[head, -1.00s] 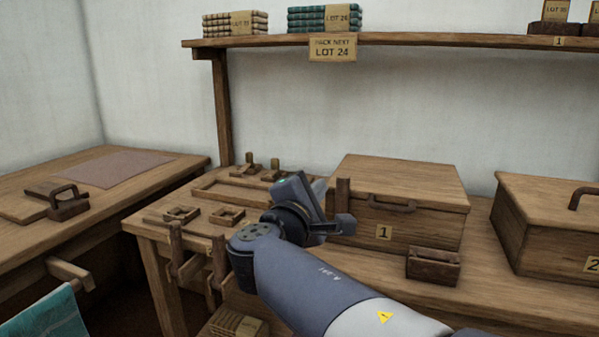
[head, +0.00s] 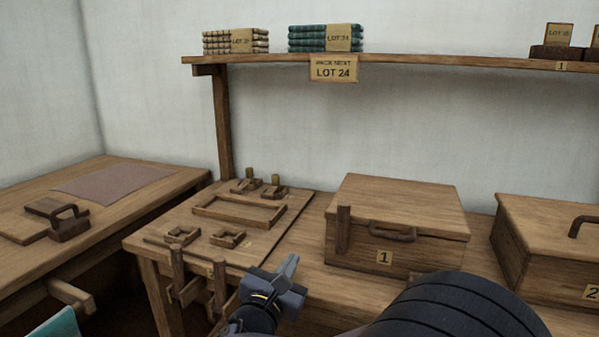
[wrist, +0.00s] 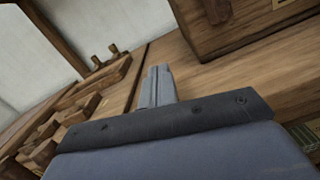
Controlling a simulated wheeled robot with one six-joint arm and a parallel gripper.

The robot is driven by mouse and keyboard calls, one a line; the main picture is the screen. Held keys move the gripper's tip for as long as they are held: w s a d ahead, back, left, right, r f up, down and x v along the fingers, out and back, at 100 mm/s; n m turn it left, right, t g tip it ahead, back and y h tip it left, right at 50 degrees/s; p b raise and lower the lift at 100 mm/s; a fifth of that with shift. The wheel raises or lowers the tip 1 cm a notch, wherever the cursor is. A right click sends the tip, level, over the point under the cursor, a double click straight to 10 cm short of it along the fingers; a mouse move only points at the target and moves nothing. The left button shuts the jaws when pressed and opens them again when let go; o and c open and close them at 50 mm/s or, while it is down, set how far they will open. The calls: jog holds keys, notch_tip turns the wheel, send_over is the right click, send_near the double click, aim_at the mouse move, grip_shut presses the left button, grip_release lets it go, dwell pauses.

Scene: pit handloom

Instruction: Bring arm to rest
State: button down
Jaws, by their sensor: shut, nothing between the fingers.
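My gripper (head: 288,266) is in the lower middle of the head view, at the front of the bench, left of and nearer than box 1. Its two fingers are together with nothing between them. In the wrist view the shut fingers (wrist: 158,88) point up over the bench top, beside the dark lower edge of a box. My arm fills the lower right of the head view and hides part of the bench front.
Lidded wooden box 1 (head: 395,225) and box 2 (head: 550,240) stand on the bench. A board with a wooden frame (head: 238,221) and small blocks lies left. A shelf (head: 430,63) above carries cloth stacks (head: 325,38) and a LOT 24 sign (head: 333,69). A side table (head: 140,205) stands left.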

jog(key=shift+p+v, duration=0.3)
jog(key=shift+v, duration=1.8)
jog(key=shift+d, duration=0.1)
